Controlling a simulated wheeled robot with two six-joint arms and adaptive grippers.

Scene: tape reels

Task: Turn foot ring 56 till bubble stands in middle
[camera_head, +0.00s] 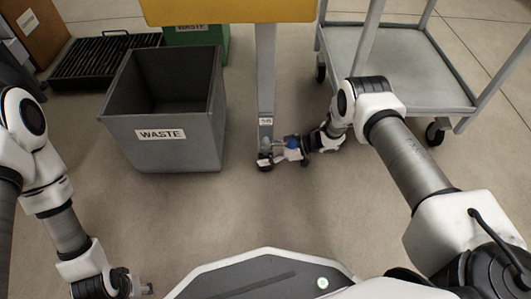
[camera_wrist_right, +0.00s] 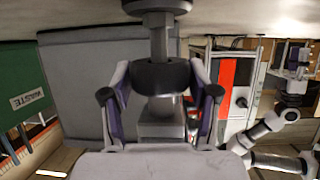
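Foot ring 56 is the dark collar (camera_wrist_right: 162,75) on the foot of the grey leg (camera_head: 266,75), which bears a small "56" label (camera_head: 265,121). The foot's dark pad (camera_wrist_right: 157,5) and pale stem (camera_wrist_right: 158,42) show in the right wrist view, where the floor is at the top. My right gripper (camera_head: 284,153) is low at the foot. In the right wrist view its fingertips (camera_wrist_right: 160,70) flank the collar, one on each side, seemingly against it. My left gripper (camera_head: 146,288) is at the lower left, away from the leg; its fingers barely show. I cannot make out a bubble.
A dark grey waste bin (camera_head: 172,157) stands left of the leg. A yellow top (camera_head: 230,11) is above it. A grey wheeled cart (camera_head: 400,75) stands right. A green bin (camera_head: 203,40) and a black grate (camera_head: 95,60) are behind. The floor before the leg is clear.

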